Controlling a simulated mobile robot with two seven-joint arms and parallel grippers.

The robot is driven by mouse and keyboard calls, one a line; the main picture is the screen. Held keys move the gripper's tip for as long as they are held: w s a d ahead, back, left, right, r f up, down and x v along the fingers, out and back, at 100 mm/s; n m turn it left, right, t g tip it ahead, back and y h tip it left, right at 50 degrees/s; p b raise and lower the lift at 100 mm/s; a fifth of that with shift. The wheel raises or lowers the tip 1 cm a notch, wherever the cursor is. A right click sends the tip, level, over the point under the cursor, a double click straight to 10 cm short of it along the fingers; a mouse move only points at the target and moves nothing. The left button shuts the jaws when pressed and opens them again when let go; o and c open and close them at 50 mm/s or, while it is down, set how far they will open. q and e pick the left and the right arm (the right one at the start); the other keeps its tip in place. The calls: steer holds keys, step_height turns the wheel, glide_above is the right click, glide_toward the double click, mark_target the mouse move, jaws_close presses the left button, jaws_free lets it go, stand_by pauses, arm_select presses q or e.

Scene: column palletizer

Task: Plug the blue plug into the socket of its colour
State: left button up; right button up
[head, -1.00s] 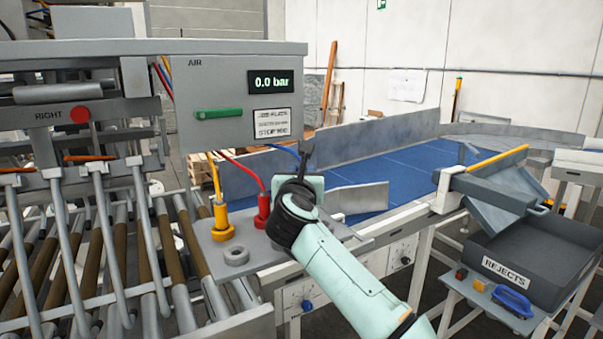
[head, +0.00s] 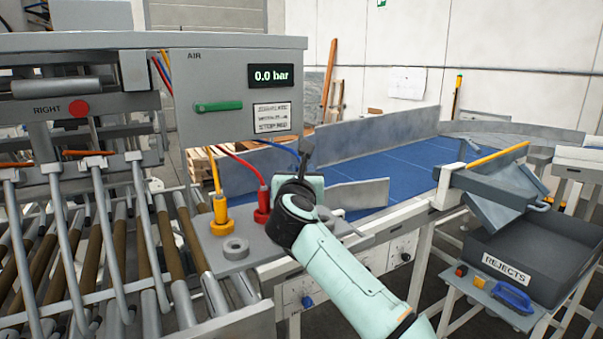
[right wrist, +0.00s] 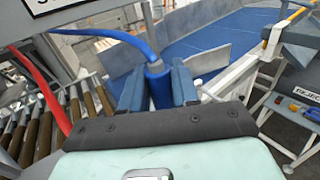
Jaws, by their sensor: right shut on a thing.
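The blue plug (right wrist: 159,84) stands between the two fingers of my right gripper (right wrist: 157,88) in the right wrist view, and the fingers are closed on it. Its blue hose (right wrist: 108,34) runs from its top to the left. In the head view my right gripper (head: 306,158) is over the right part of the grey shelf, and it hides the plug. The blue hose (head: 281,148) shows just left of it. The socket under the plug is hidden, so I cannot tell whether the plug is seated. My left gripper is not in view.
A red plug (head: 262,207) and a yellow plug (head: 220,215) stand upright on the grey shelf (head: 210,248), left of my gripper. A grey ring (head: 236,249) lies in front of them. The air panel (head: 215,75) reads 0.0 bar above. A blue conveyor (head: 400,165) lies behind.

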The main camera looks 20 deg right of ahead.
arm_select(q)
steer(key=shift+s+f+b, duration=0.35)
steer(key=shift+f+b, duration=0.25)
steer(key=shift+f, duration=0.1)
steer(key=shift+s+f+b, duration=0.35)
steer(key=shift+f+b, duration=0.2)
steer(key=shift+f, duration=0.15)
arm_select(e)
steer(key=shift+f, duration=1.75)
stand_by(0.6)
steer(key=o, duration=1.1)
steer(key=shift+c, duration=0.2)
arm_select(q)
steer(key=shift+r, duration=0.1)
